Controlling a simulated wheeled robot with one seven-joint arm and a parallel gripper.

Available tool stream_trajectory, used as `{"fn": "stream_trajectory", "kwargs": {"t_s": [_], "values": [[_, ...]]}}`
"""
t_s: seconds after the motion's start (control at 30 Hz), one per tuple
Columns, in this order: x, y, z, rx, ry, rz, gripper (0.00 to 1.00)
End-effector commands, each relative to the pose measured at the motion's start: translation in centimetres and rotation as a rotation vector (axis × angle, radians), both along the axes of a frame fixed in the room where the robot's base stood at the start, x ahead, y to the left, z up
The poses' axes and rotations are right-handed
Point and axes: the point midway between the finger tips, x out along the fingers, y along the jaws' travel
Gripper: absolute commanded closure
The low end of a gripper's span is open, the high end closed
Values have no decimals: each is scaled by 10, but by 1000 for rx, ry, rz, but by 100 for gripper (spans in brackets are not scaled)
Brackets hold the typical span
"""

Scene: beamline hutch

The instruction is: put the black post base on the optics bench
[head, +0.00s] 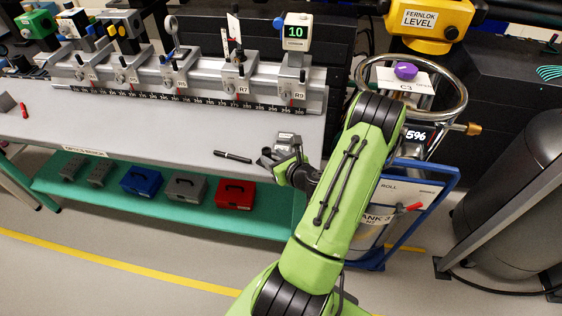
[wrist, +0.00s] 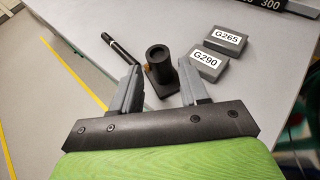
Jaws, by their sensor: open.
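The black post base (wrist: 159,61), a short upright tube with a round hole on a flat foot, stands on the grey bench top. It sits between the two spread fingers of my gripper (wrist: 158,75) in the wrist view. My gripper is open, and a gap shows on the right side of the post base; contact on the left is unclear. In the head view my gripper (head: 278,161) is low over the front right of the optics bench (head: 160,130), where it largely hides the post base.
A black marker (wrist: 120,48) lies left of the post base; grey blocks labelled G265 (wrist: 225,39) and G290 (wrist: 207,63) lie to its right. A rail with a scale (head: 190,97) and several mounts runs behind. A blue-framed cart (head: 412,195) stands right of the bench.

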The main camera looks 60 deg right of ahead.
Motion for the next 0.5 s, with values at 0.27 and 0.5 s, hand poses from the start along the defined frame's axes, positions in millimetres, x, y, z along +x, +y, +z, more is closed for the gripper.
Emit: {"fn": "stream_trajectory", "kwargs": {"t_s": [0.27, 0.5], "values": [[-38, 13, 19, 15, 9, -1, 56], [-47, 18, 24, 4, 2, 0, 56]]}}
